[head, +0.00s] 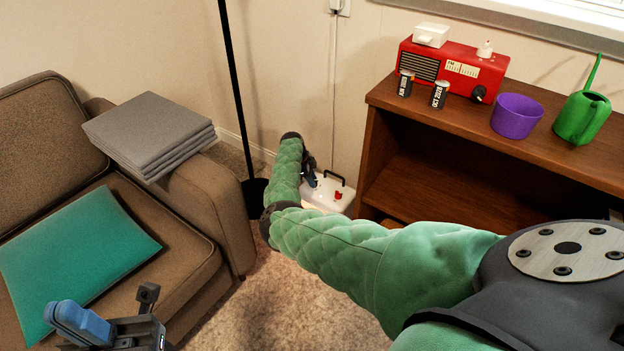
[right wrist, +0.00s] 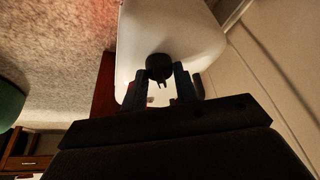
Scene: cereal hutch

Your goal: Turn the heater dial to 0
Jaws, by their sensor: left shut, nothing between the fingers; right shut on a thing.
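The white heater (head: 347,201) stands on the carpet between the sofa and the wooden shelf, with a black handle and a small red part on top. My right arm reaches down to it, and my right gripper (head: 311,176) is at its left side. In the right wrist view, the fingers of my right gripper (right wrist: 161,82) are shut on the dark round dial (right wrist: 159,64) on the heater's white face (right wrist: 190,40). The dial's number marks cannot be read. My left gripper (head: 82,322) is shut and empty at the lower left, in front of the sofa.
The brown sofa (head: 190,215) bears folded grey blankets (head: 150,130) and a teal cushion (head: 75,250). The shelf (head: 450,120) holds a red radio (head: 455,68), a purple pot (head: 516,117) and a green watering can (head: 582,118).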

